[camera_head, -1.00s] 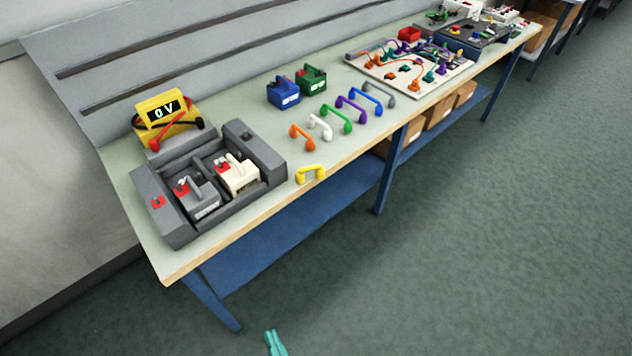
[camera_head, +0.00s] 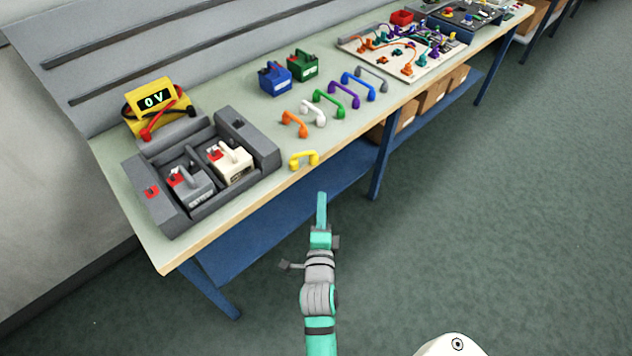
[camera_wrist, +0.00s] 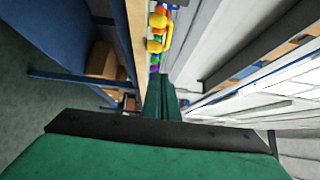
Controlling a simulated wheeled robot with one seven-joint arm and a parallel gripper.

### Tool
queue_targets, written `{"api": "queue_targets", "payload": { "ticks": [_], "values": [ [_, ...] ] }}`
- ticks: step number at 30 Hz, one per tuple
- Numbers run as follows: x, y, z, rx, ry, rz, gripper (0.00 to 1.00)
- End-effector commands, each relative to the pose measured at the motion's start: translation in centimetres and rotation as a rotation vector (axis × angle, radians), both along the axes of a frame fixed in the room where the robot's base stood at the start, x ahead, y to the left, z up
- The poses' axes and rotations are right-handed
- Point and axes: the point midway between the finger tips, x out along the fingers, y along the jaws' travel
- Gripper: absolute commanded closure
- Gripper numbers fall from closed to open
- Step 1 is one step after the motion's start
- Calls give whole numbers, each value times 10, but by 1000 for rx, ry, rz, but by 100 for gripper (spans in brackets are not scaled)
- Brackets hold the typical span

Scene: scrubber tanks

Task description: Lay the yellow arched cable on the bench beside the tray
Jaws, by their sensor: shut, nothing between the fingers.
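The yellow arched cable (camera_head: 304,159) stands on the bench near its front edge, right of the grey tray (camera_head: 262,158). It also shows in the wrist view (camera_wrist: 158,32), beyond my fingers, with other coloured cables behind it. My gripper (camera_head: 321,196) is shut and empty. In the head view it appears just below the yellow cable, in front of the bench edge, apart from the cable. The tray holds a grey block (camera_head: 192,192) and a cream block (camera_head: 231,165), each with red parts and a handle.
Orange (camera_head: 293,124), white (camera_head: 315,113), green, purple, blue and grey cables stand in a row behind the yellow one. Blue (camera_head: 274,78) and green (camera_head: 303,65) boxes sit farther back. A yellow meter (camera_head: 154,103) reads 0 V. Bare bench (camera_head: 240,110) lies between tray and boxes.

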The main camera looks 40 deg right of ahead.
Motion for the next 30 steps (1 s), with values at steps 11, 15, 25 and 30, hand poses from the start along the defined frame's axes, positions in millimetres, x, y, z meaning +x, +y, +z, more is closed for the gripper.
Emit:
{"api": "queue_targets", "payload": {
  "ticks": [11, 15, 25, 30],
  "values": [
    [40, -38, 1, -3, -1, -5, 100],
    [58, -52, 1, -1, -1, -3, 100],
    [101, -60, 0, -1, 2, 1, 100],
    [111, -59, 0, -2, 3, 0, 100]
  ]
}}
